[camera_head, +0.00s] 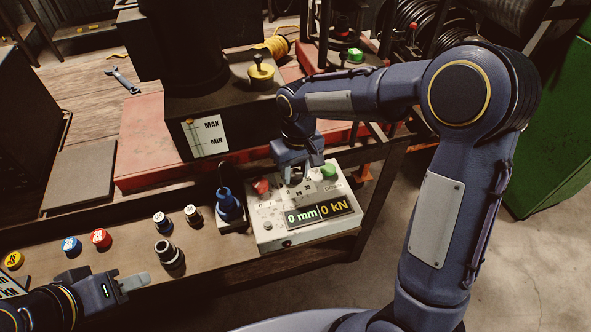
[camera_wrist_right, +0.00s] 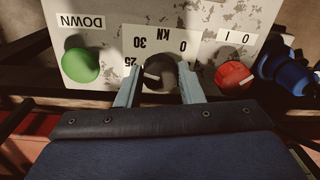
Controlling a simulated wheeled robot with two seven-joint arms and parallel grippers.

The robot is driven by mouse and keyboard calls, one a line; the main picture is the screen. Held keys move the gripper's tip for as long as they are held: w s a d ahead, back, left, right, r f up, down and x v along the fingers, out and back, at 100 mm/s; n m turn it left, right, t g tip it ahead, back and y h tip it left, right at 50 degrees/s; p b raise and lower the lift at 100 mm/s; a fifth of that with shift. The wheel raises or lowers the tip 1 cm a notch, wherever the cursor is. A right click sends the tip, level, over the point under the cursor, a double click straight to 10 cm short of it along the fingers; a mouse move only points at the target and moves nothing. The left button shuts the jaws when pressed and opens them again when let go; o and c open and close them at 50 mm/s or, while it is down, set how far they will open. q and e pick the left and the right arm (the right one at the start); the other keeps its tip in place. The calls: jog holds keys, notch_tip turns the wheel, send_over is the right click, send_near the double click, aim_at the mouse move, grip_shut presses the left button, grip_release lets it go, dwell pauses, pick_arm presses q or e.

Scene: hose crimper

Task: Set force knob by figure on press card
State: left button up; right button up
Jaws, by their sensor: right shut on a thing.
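The dark force knob (camera_wrist_right: 160,74) is on the white control box (camera_head: 300,238), below an upside-down kN scale. In the wrist view, 0, 30 and 25 can be read. Its white pointer mark lies toward the left, on the side of 25; the exact setting cannot be told. My right gripper (camera_head: 298,178) is over the box, its fingers closed on either side of the knob, as its wrist view also shows (camera_wrist_right: 159,88). A white card (camera_head: 10,288), cut off at the left edge, has unreadable print. My left gripper (camera_head: 133,283) is over the bench front.
A red selector (camera_wrist_right: 234,77) and a green DOWN button (camera_wrist_right: 81,65) flank the knob. A blue tool (camera_head: 229,205) stands beside the box. Hose fittings (camera_head: 169,252) and coloured caps (camera_head: 101,238) lie on the bench. The dark press body stands behind.

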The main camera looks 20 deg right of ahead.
aim_at(295, 172)
jog(key=n, duration=0.6)
jog(key=shift+r+n, duration=0.1)
jog(key=shift+n, duration=0.2)
jog(key=n+p, duration=0.1)
jog(key=n, duration=0.4)
jog(key=shift+w, duration=0.1)
jog(key=shift+n, duration=0.3)
jog(key=o, duration=1)
notch_tip(295, 172, up, 8)
jog(key=shift+w+f+b, duration=0.15)
jog(key=shift+b, duration=0.15)
